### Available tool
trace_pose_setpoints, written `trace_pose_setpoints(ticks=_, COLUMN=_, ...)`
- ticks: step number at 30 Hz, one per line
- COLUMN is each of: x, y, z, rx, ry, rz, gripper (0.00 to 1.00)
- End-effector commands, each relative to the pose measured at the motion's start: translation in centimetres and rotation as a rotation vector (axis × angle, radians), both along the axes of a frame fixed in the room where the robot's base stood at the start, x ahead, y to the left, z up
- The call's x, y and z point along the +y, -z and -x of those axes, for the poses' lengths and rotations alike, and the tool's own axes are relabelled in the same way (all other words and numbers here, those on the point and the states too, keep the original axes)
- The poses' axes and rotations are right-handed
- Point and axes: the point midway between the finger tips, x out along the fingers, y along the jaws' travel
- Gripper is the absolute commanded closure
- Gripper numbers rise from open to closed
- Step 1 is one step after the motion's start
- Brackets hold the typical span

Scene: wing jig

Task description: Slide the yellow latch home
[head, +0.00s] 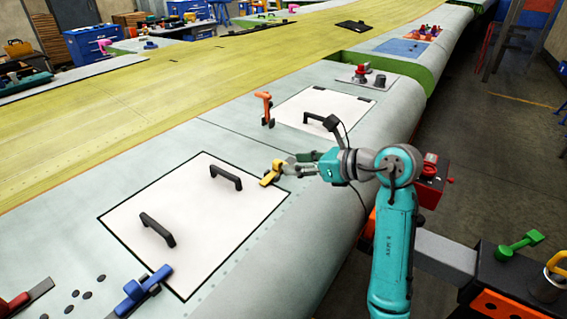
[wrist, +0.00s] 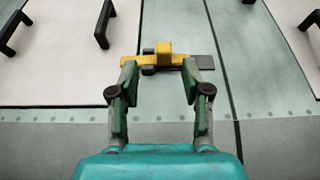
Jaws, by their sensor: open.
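The yellow latch (head: 271,174) sits on the wing skin at the right edge of the nearer white panel (head: 190,250). In the wrist view the yellow latch (wrist: 164,57) lies crosswise just beyond my fingertips, with a raised yellow knob in its middle and a dark grey plate at its right end. My gripper (head: 287,165) reaches in from the right, close to the latch. In the wrist view my gripper (wrist: 158,75) has its two fingers apart, one on each side of the knob. I cannot tell whether the fingertips touch the latch.
Two black handles (head: 157,230) stand on the near panel. A blue latch (head: 143,287) sits at its front edge. An orange clamp (head: 265,108) stands behind the yellow latch, beside a second white panel (head: 345,115). The wing skin between the panels is mostly clear.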

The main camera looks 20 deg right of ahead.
Motion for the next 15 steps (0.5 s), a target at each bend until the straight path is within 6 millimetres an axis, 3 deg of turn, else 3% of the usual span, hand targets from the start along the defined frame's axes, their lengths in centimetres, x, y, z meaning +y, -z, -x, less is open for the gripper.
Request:
trace_pose_setpoints(ticks=6, x=-1.9, y=-1.4, z=2.6, rx=-0.002, ry=0.001, rz=0.001, gripper=0.52)
trace_pose_setpoints(ticks=15, x=-2.6, y=-1.9, z=3.7, rx=0.000, ry=-0.001, rz=0.001, gripper=0.52)
